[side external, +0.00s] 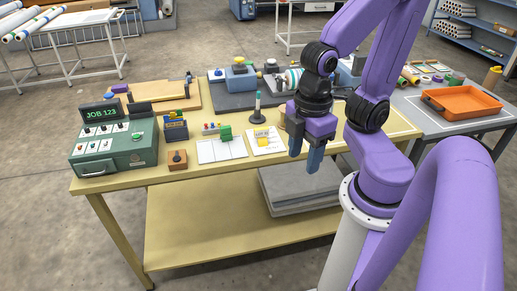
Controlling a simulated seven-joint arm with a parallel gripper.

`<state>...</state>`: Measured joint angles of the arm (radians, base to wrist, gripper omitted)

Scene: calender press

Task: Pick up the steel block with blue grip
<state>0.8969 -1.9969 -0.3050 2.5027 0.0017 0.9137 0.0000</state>
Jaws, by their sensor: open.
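My gripper (305,151) points down over the bench's front right edge, to the right of and nearer than that block. Its two grey fingers are apart with nothing between them. The wrist and purple arm hide part of the bench behind them.
A green control box (113,143) stands at the bench's left end. An orange tray (461,103) is on the grey table at right.

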